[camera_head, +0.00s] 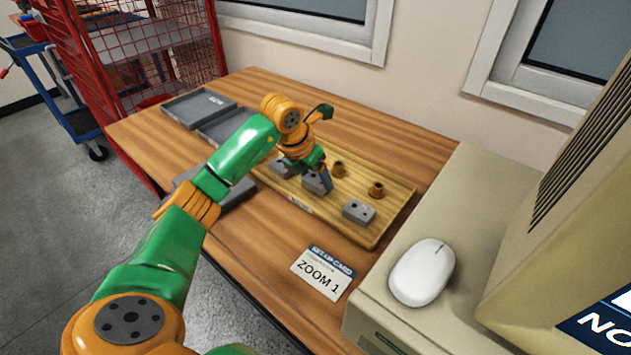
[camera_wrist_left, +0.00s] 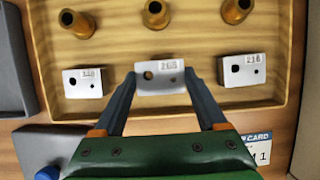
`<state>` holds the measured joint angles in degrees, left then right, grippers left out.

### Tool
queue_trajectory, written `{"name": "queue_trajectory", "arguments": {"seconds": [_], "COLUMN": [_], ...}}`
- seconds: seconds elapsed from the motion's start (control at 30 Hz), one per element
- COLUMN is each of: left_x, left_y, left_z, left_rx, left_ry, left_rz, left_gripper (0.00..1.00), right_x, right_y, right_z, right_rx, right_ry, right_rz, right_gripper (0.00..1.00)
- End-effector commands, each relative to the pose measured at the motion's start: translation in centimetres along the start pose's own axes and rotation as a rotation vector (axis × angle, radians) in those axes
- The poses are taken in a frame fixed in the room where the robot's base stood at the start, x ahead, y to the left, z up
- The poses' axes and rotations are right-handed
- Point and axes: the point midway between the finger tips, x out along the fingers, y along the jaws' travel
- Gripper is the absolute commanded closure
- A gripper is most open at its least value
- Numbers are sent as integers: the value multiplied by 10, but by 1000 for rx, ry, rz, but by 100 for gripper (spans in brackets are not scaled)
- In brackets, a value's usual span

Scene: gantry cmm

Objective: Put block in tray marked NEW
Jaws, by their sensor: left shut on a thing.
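My left gripper (camera_head: 322,180) is over the wooden board tray and shut on the middle grey block (camera_head: 311,184). In the left wrist view the fingers (camera_wrist_left: 160,78) are at either end of this block (camera_wrist_left: 160,88), which has two holes and a small number label. I cannot tell whether it is lifted off the wooden tray (camera_wrist_left: 205,48). Grey trays stand at the table's left: a back one (camera_head: 186,108) with a label too small to read, one beside it (camera_head: 222,122), and a nearer one (camera_head: 235,195) partly behind my arm. My right gripper is out of view.
Two other grey blocks, right (camera_head: 359,211) and left (camera_head: 279,168), and several brown bushings (camera_head: 376,188) are on the wooden tray. A set-up card (camera_head: 322,272) lies in front. A beige machine with a white mouse (camera_head: 421,272) is at right; a red mesh cart (camera_head: 140,55) is back left.

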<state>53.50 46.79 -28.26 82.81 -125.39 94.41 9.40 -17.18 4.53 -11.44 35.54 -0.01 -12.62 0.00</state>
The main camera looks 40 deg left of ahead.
Motion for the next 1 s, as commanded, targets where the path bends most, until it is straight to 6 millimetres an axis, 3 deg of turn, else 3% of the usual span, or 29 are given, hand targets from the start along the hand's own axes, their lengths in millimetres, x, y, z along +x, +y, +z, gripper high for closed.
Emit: {"name": "queue_trajectory", "arguments": {"seconds": [0.1,0.4,0.43,0.5,0.77,0.87,1.0], "left_x": [15,18,17,17,13,-3,-45], "left_y": [-1,-1,-1,-1,-1,0,0], "left_z": [-6,-7,-7,-7,-6,-5,-5], "left_rx": [2,1,1,1,1,1,2], "left_ry": [1,-1,-1,-1,-1,-5,-7], "left_rz": [-2,-1,-1,-1,-1,1,2], "left_gripper": [88,88,20,2,0,0,0], "right_x": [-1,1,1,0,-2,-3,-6], "right_y": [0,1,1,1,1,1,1], "right_z": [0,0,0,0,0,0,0], "right_rx": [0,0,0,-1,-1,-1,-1], "right_ry": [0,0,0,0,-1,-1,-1], "right_rz": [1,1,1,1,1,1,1], "right_gripper": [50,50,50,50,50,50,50]}}
